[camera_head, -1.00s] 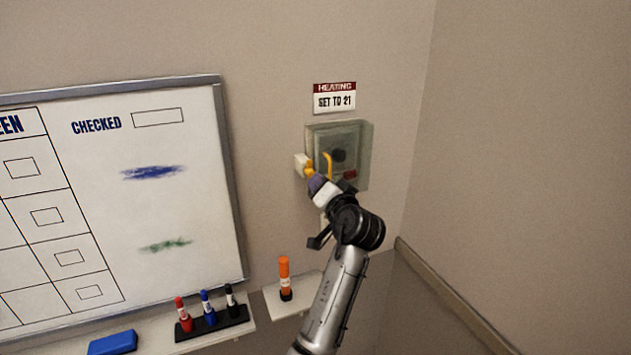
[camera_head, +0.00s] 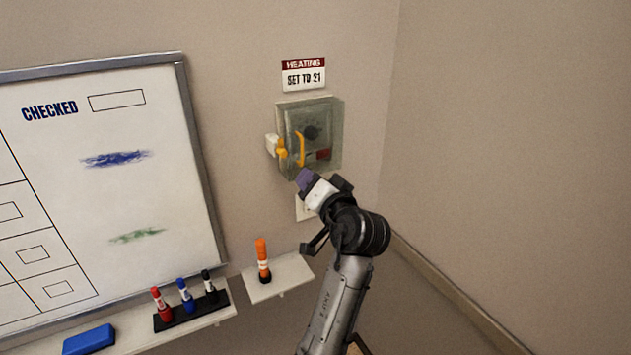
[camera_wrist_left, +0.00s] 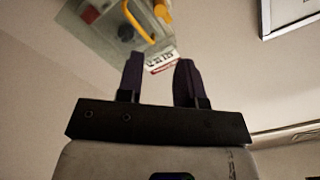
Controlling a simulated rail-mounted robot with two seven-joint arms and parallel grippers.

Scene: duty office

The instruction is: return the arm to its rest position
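My left gripper (camera_head: 304,180) is just below the clear-covered heating control (camera_head: 333,150) on the wall and looks apart from it. The cover has a yellow handle (camera_head: 300,149), and a dark dial (camera_head: 311,132) shows behind it. A white and yellow latch part (camera_head: 275,146) sits at its left side. In the left wrist view the two purple-dark fingers (camera_wrist_left: 160,75) stand apart with nothing held between them. The yellow handle also shows there (camera_wrist_left: 138,24), beyond the fingertips. My right gripper is out of view.
A HEATING sign (camera_head: 303,75) is above the box. A whiteboard (camera_head: 120,205) hangs at left, over a ledge with markers (camera_head: 187,296) and a blue eraser (camera_head: 89,340). An orange marker (camera_head: 263,262) stands on a small shelf (camera_head: 292,272) close to my arm. The right wall is bare.

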